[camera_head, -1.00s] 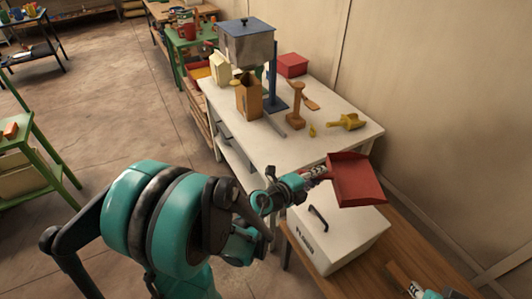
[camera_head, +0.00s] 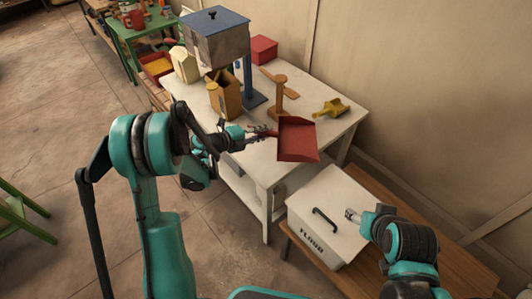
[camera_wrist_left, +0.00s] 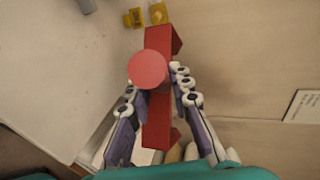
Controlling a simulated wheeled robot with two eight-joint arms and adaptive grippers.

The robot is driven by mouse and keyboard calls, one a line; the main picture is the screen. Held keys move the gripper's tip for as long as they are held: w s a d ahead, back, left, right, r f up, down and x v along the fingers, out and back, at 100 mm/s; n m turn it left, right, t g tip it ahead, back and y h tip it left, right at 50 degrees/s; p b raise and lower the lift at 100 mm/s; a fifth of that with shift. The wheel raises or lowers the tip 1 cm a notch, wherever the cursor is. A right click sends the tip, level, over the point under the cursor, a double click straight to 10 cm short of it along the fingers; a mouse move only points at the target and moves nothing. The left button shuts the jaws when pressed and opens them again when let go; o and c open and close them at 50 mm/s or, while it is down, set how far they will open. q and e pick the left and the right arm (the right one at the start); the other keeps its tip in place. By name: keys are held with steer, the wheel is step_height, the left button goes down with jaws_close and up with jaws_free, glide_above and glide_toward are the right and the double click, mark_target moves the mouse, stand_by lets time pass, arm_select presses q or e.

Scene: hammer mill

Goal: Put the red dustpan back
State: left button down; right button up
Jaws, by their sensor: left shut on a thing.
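The red dustpan (camera_head: 297,142) is held in the air at the front edge of the white table in the head view, its pan pointing right. My left gripper (camera_head: 264,132) is shut on its handle. In the left wrist view, the round handle end (camera_wrist_left: 148,68) faces the camera between the fingers of my left gripper (camera_wrist_left: 158,88), and the red pan (camera_wrist_left: 157,130) shows behind it. My right gripper (camera_head: 352,214) is low over the white flour bin (camera_head: 330,190), beside its black handle. Its jaw opening is too small to judge.
The flour bin stands on a wooden bench (camera_head: 425,240). The table's front right is fairly clear.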

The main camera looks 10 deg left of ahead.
arm_select(q)
steer(key=shift+w+a+f, duration=0.2)
steer(key=shift+w+f, duration=0.05)
steer(key=shift+f, duration=0.05)
steer(key=a+f+b, duration=0.1)
steer(key=a+f, duration=0.1)
steer(key=a, duration=0.1)
steer(key=a+f+b, duration=0.2)
steer(key=a, duration=0.2)
steer(key=a+f+b, duration=0.1)
steer(key=a+f, duration=0.2)
steer(key=a, duration=0.1)
steer(key=shift+w+a, duration=0.1)
step_height(320, 180, down, 4)
steer(key=shift+f+b, duration=0.1)
steer(key=shift+b, duration=1.1)
steer(key=c, duration=1.4)
jaws_free()
steer(key=shift+o, duration=0.2)
